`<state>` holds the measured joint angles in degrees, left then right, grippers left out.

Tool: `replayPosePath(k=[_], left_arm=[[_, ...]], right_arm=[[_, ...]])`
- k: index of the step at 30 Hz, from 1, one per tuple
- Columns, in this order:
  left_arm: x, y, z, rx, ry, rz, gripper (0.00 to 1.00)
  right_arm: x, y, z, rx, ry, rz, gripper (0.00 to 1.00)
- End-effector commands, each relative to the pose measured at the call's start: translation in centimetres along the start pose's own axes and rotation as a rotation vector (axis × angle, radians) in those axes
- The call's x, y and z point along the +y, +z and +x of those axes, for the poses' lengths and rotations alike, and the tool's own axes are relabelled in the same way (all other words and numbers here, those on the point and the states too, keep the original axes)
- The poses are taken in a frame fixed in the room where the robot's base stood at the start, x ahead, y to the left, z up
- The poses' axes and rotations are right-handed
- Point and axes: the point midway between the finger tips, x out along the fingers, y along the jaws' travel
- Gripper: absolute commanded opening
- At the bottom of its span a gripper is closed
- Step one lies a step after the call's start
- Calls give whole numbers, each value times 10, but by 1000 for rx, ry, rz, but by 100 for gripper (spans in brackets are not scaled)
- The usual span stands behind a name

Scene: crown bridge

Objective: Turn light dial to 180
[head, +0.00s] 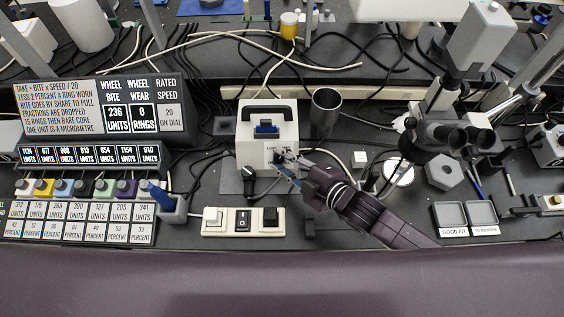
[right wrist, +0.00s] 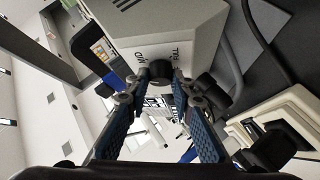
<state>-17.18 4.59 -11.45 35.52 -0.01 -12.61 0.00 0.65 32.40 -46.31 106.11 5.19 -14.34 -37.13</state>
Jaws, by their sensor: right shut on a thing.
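The light box (head: 268,130) is a white case with a black carry handle on top, standing at the middle of the bench. Its front also shows in the right wrist view (right wrist: 170,42), with small lettering on either side of a dark round dial (right wrist: 160,69). My right gripper (head: 284,164) reaches the lower front of the box from the right. In the right wrist view its blue-padded fingers (right wrist: 160,86) are closed on the dial from both sides. In the head view the fingers largely hide the dial, and I cannot read its setting. My left gripper is out of view.
A white switch strip (head: 243,221) lies in front of the box. A dark metal cup (head: 325,112) stands right of it, and a microscope (head: 445,125) farther right. Sign boards (head: 98,118) and a row of colored pieces are at left. Loose cables cross the bench behind.

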Motion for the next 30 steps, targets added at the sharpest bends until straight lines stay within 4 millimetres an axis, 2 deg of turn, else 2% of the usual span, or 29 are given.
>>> replayPosePath(k=[1, 3, 12, 30], left_arm=[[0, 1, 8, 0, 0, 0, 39], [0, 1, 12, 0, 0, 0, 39], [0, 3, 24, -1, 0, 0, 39], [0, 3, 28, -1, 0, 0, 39]], right_arm=[[-6, 3, 1, -2, 23, 37, 0], [-6, 3, 1, -1, 57, 76, 0], [-6, 3, 1, 4, 161, 196, 0], [-4, 2, 0, 7, 201, 241, 0]])
